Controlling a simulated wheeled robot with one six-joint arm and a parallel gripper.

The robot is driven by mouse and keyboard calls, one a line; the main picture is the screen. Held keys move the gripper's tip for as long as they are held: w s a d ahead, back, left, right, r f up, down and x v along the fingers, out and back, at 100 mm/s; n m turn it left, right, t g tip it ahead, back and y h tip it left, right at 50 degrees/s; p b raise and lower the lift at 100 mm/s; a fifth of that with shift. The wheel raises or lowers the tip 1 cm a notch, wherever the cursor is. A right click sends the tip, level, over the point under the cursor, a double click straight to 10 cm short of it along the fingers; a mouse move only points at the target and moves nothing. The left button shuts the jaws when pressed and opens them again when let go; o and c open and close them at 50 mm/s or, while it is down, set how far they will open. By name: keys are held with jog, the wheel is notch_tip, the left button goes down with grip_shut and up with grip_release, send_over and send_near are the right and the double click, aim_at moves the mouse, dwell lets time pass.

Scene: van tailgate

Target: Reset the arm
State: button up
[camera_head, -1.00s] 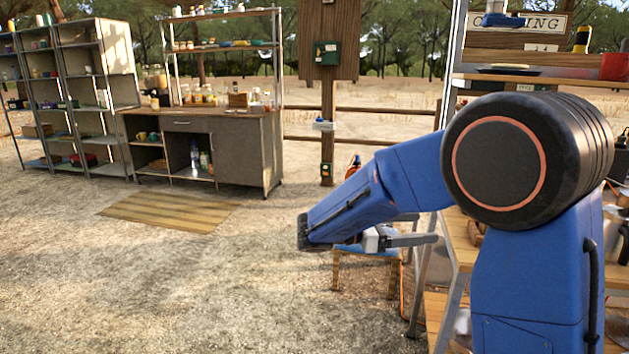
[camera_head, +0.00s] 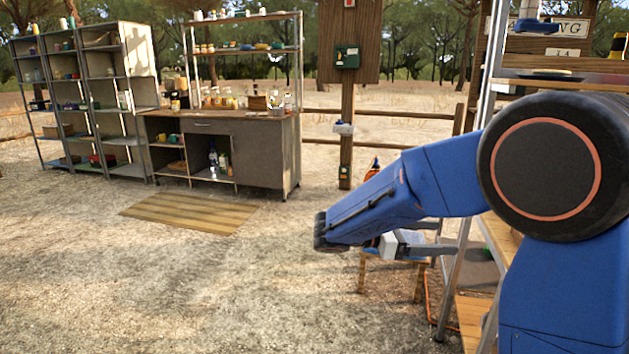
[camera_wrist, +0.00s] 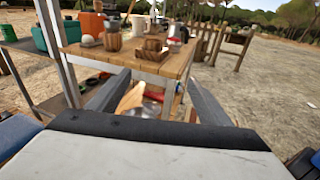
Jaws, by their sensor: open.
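My blue arm reaches in from the right in the head view, with its forearm angled down and to the left. My gripper (camera_head: 425,238) shows there only partly, behind the forearm. In the wrist view my gripper (camera_wrist: 155,88) is open, its two grey fingers wide apart with nothing held between them. Beyond the fingers stands a wooden table (camera_wrist: 150,66), apart from them. The space between the fingertips overlaps the table's front edge and a lower shelf only in the picture.
A small stool (camera_head: 415,275) stands behind my forearm. Metal shelves (camera_head: 125,150) and a workbench (camera_head: 262,150) stand at the back left, with a striped mat (camera_head: 190,212) before them. The wrist view shows wooden cups (camera_wrist: 112,40) and an orange container (camera_wrist: 92,24). Open gravel lies at left.

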jog(key=s+d+f+m+g+y, duration=0.1)
jog(key=s+d+f+m+y, duration=0.25)
jog(key=s, duration=0.45)
jog(key=s+d+f+m+g+y, duration=0.1)
jog(key=s+d+f+m+y, duration=0.1)
jog(key=s+d+m+y, duration=0.45)
jog(key=s+a+f+m+t+y, duration=0.3)
jog(key=s+a+m+t+y, duration=0.3)
jog(key=s+a, duration=0.4)
jog(key=shift+s+f+m+y, duration=0.45)
jog(key=shift+s+m, duration=0.55)
jog(key=shift+s, duration=0.45)
jog(key=shift+r, duration=0.1)
